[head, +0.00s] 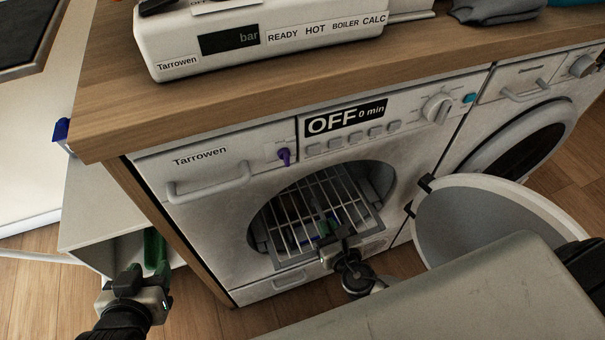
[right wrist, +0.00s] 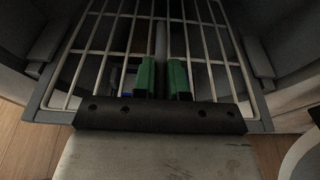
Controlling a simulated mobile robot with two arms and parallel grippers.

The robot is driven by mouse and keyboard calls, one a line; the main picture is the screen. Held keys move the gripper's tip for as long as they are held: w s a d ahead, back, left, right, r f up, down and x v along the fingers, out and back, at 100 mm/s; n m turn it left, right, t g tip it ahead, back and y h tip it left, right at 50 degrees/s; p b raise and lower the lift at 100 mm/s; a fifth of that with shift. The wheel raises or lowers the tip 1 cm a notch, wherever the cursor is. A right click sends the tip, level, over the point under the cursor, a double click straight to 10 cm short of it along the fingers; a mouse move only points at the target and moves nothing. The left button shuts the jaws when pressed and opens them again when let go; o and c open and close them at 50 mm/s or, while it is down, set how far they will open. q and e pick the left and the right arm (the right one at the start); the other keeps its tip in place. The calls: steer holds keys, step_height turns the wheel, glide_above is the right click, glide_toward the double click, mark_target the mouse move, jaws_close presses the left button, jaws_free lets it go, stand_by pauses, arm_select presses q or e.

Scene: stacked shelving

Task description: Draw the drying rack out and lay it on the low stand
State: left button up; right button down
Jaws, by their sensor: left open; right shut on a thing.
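The drying rack (head: 303,211), white wires in a grey frame, lies in the round drum opening of the dryer, its front edge at the opening. It also fills the upper part of the right wrist view (right wrist: 112,38). My right gripper (head: 335,234) is at the rack's front edge, shut on it; its green fingers (right wrist: 163,80) show either side of a narrow middle part. My left gripper (head: 154,248) is open, apart from the rack, in front of a pale low unit (head: 92,205) at left. I cannot tell whether that unit is the low stand.
The dryer's round door (head: 465,228) stands open at right, close beside my right arm. A second washer (head: 520,130) is further right. A wooden counter (head: 110,105) above carries a white appliance (head: 180,40). Bare wooden floor (head: 30,290) shows at lower left.

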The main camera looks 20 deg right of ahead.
steer(key=s, duration=1.6)
steer(key=shift+s+d, duration=0.25)
steer(key=shift+s, duration=0.15)
stand_by(1.5)
steer(key=shift+s, duration=0.15)
steer(key=s, duration=0.6)
steer(key=shift+s, duration=0.3)
stand_by(0.8)
steer(key=shift+d, duration=0.1)
